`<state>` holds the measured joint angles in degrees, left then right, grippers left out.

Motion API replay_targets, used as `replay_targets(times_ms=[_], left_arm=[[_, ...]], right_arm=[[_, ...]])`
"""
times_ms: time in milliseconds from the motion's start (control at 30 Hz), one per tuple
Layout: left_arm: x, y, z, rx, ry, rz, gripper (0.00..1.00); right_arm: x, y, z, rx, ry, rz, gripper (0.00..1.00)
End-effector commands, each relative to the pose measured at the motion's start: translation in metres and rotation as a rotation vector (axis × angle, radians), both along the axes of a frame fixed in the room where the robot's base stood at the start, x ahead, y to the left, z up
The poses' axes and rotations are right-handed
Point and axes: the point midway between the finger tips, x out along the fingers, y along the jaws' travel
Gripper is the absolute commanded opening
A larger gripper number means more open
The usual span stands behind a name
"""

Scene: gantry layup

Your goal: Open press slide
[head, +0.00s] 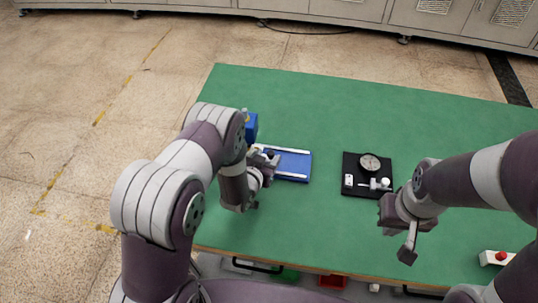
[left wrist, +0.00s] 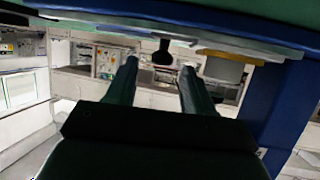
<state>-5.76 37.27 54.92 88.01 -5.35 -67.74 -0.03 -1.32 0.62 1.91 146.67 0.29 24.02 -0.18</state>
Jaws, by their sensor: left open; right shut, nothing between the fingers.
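The press has a blue base with pale rails (head: 293,164) on the green table, and a blue upright block (head: 251,124) stands behind it, partly hidden by my left arm. My left gripper (head: 267,160) is at the left end of the railed base. In the left wrist view my left gripper (left wrist: 160,64) has its fingers apart, with a dark knob (left wrist: 163,50) showing between the fingertips. I cannot tell whether the fingers touch the knob. The blue press frame (left wrist: 287,95) shows at the right there. My right gripper (head: 408,250) is shut and empty over the table's front right.
A black plate (head: 350,187) with a dial gauge (head: 369,162) lies right of the press. A white box with a red button (head: 497,258) is at the front right. The back of the green table (head: 360,100) is clear. Coloured bins (head: 332,281) show below the front edge.

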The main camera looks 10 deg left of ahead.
Motion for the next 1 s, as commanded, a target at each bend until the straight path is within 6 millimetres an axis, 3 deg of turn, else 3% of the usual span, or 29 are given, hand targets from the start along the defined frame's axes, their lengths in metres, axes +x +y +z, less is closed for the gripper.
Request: replay_targets(times_ms=[200,433,467,600,633,833,1000], left_arm=[[0.015,-0.003,-0.006,-0.001,0.0,0.001,0.53],[0.016,-0.003,-0.007,0.0,0.001,0.001,0.53],[0.016,-0.003,-0.007,0.0,0.001,0.001,0.49],[0.015,-0.003,-0.007,0.0,0.001,0.001,0.04],[0.015,-0.003,-0.007,0.0,0.001,0.001,0.0],[0.016,-0.011,-0.008,0.001,0.0,-0.001,0.0],[0.016,-0.048,-0.009,0.001,-0.001,-0.006,0.0]], right_arm=[[0.0,0.0,0.001,0.0,0.0,0.0,0.0],[0.0,0.0,0.001,0.0,0.0,0.0,0.0],[0.0,0.0,0.001,0.0,0.0,0.0,0.0],[0.0,0.0,0.001,0.0,0.0,0.0,0.0],[0.0,0.0,0.001,0.0,0.0,0.0,0.0],[0.0,0.0,-0.002,0.0,0.0,0.0,0.0],[0.0,0.0,-0.011,0.0,0.0,0.0,0.0]])
